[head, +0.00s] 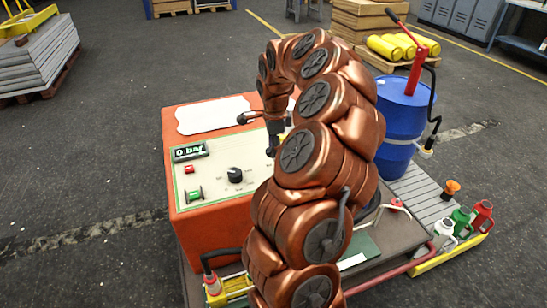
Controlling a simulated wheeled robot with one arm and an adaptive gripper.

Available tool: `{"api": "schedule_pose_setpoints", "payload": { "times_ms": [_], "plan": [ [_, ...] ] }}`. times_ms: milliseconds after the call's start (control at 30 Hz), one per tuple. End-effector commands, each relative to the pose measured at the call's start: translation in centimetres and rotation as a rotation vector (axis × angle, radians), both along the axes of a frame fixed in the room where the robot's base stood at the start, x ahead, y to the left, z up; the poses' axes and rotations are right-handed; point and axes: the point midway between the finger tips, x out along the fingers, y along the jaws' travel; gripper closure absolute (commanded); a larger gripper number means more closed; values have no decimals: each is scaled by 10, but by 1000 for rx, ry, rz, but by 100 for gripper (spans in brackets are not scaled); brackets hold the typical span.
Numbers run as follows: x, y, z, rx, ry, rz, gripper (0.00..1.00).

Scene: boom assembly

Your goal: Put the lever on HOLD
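The orange control box (183,226) stands in front of me with a pale panel (215,195) on its top. The panel carries a "0 bar" display (189,150), a small red button (188,169), a green part (193,195) and a black round knob (235,175) with small lettering around it, too small to read. My copper arm arches over the box's right side and hides that part of the panel. My gripper (269,137) points down at the panel's far right edge, its dark fingers partly hidden. I cannot make out the lever or a HOLD mark.
A blue drum (401,112) with a red hand pump (416,72) stands right of the box. Coloured bottles (462,220) and an orange funnel (451,189) stand at the lower right. A yellow-based fitting with a black hose (213,284) is at the front.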

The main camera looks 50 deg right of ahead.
Motion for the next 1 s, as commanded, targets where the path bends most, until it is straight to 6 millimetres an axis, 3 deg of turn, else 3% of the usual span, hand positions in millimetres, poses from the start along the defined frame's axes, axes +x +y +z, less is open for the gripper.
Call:
{"api": "schedule_pose_setpoints", "payload": {
  "times_ms": [333,733,1000],
  "plan": [
    [3,-1,-44,1,-1,3,61],
    [4,-2,-52,0,-3,3,61],
    [4,-2,-52,0,-3,3,88]
  ]
}}
